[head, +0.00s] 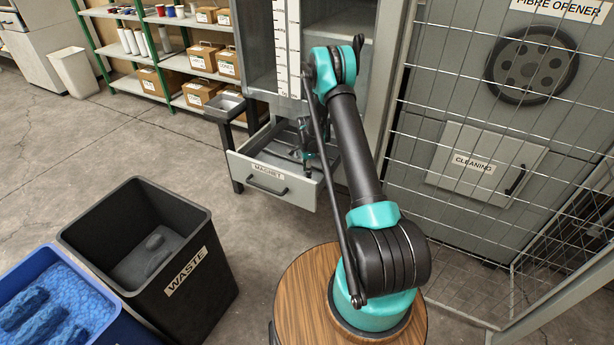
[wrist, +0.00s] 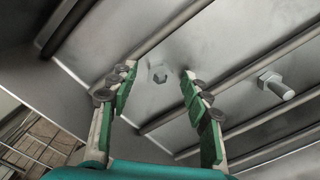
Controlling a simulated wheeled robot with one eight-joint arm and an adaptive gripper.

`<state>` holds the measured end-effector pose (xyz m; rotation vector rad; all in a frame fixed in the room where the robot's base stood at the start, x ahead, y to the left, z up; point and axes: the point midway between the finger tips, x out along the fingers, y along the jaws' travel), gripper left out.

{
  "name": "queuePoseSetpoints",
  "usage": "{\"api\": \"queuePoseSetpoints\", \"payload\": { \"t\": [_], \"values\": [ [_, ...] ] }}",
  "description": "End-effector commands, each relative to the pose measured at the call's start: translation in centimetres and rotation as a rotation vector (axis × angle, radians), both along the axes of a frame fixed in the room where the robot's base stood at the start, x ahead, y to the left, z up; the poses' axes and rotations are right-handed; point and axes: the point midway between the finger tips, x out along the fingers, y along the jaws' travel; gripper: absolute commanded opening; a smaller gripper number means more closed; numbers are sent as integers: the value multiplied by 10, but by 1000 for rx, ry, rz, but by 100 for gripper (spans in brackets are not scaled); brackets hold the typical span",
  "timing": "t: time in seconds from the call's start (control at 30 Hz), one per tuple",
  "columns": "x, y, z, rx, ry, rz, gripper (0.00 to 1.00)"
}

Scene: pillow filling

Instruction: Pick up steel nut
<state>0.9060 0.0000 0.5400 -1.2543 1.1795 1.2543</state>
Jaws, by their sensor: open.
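The steel nut (wrist: 158,74) is a small grey hexagonal piece on the bare metal floor of the drawer in the wrist view. My gripper (wrist: 159,88) is open, with one green-padded finger on each side of the nut in the picture. The fingers do not touch it, and the height between them and the nut is hard to tell. In the head view my gripper (head: 306,155) reaches down into the open drawer marked MAGNET (head: 240,165). The nut cannot be made out there.
A steel bolt (wrist: 275,85) lies to the right of the nut between raised metal bars (wrist: 240,72). A black WASTE bin (head: 215,285) and a blue bin (head: 110,325) stand at the lower left. A wire mesh fence (head: 470,230) stands at the right.

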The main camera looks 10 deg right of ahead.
Motion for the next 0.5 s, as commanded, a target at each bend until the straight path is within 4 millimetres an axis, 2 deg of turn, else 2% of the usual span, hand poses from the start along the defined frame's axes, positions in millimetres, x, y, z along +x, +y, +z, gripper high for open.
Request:
{"api": "queuePoseSetpoints", "payload": {
  "t": [0.07, 0.4, 0.5],
  "values": [
    [0, 0, 0, 0, 0, 0, 42],
    [0, 0, 0, 0, 0, 0, 0],
    [0, 0, 0, 0, 0, 0, 0]
  ]
}}
